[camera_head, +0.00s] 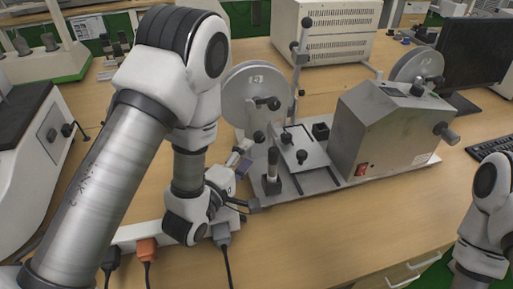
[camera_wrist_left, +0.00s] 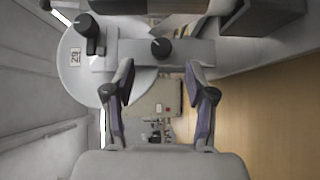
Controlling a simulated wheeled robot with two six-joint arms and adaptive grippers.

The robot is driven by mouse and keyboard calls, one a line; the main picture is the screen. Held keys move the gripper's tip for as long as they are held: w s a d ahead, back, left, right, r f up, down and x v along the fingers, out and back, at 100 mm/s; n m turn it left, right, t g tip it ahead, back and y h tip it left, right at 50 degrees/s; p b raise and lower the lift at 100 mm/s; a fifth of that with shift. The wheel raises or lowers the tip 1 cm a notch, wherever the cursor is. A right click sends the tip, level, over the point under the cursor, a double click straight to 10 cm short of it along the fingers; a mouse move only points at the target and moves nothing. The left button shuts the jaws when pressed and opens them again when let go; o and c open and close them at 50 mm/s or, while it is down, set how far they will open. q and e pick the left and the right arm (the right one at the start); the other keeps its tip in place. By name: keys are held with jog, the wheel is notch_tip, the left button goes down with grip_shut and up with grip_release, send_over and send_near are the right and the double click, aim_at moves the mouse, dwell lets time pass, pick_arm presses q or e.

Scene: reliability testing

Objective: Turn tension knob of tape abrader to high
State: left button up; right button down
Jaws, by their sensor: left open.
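The tape abrader (camera_head: 385,130) is a grey machine on a flat base, with a reel (camera_head: 245,108) at its left end and another reel (camera_head: 418,66) at its right. Several black knobs sit on it; I cannot tell which is the tension knob. My left gripper (camera_head: 243,157) is beside the left end, partly hidden by its own arm. In the left wrist view the gripper (camera_wrist_left: 160,72) is open and empty. A black knob (camera_wrist_left: 160,48) on a grey bar lies just beyond and between its fingertips. Another black knob (camera_wrist_left: 88,27) stands in front of the reel.
A power strip (camera_head: 130,236) with plugs and cables lies under my left arm. A white box device (camera_head: 325,35) stands behind the abrader. A monitor (camera_head: 480,50) and keyboard (camera_head: 495,145) are at the right. My right arm shows at the right edge.

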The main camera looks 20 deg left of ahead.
aim_at(259, 140)
pick_arm(q)
jog(key=w, duration=0.2)
jog(key=w+p, duration=0.1)
jog(key=w+d, duration=0.1)
jog(key=w, duration=0.1)
jog(key=shift+w+f, duration=0.1)
jog(key=shift+w, duration=0.2)
jog(key=shift+w+f, duration=0.1)
jog(key=shift+w, duration=0.05)
pick_arm(e)
jog(key=shift+w+f, duration=0.1)
jog(key=shift+f, duration=0.05)
pick_arm(q)
grip_shut()
jog(key=shift+p, duration=0.3)
